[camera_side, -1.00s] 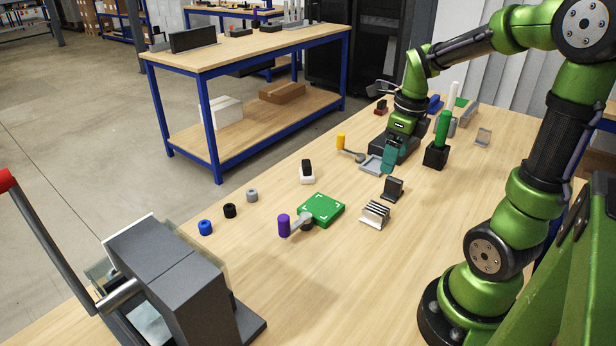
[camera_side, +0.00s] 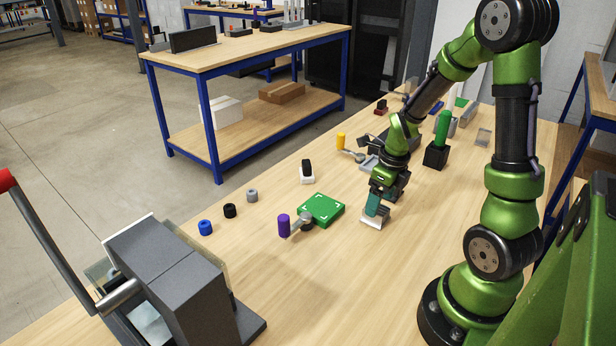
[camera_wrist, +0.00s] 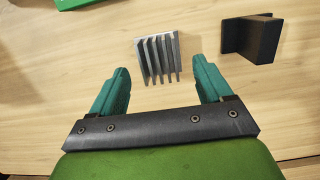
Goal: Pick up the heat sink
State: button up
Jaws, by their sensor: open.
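The heat sink (camera_wrist: 158,60) is a silver finned block standing on the wooden table. In the wrist view it lies beyond and between my open fingertips, with its fins pointing toward me. In the side view most of the heat sink (camera_side: 371,222) is hidden by my gripper, and only its lower part shows. My gripper (camera_wrist: 163,80) has two teal fingers spread apart with nothing between them. In the side view my gripper (camera_side: 374,207) points down just above or beside the heat sink; I cannot tell the exact gap.
A black bracket (camera_wrist: 250,38) stands right of the heat sink in the wrist view. A green board (camera_side: 321,209) lies to the left in the side view, with a purple-handled tool (camera_side: 284,226) beside it. A black holder (camera_side: 435,156) with a green cylinder stands behind.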

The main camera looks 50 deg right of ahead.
jog(key=shift+w+a+f, duration=0.1)
jog(key=shift+w+f, duration=0.05)
jog(key=shift+f, duration=0.8)
jog(key=shift+w+f, duration=0.15)
jog(key=shift+f, duration=0.8)
jog(key=c, duration=1)
jog(key=shift+o, duration=0.2)
jog(key=shift+r, duration=0.1)
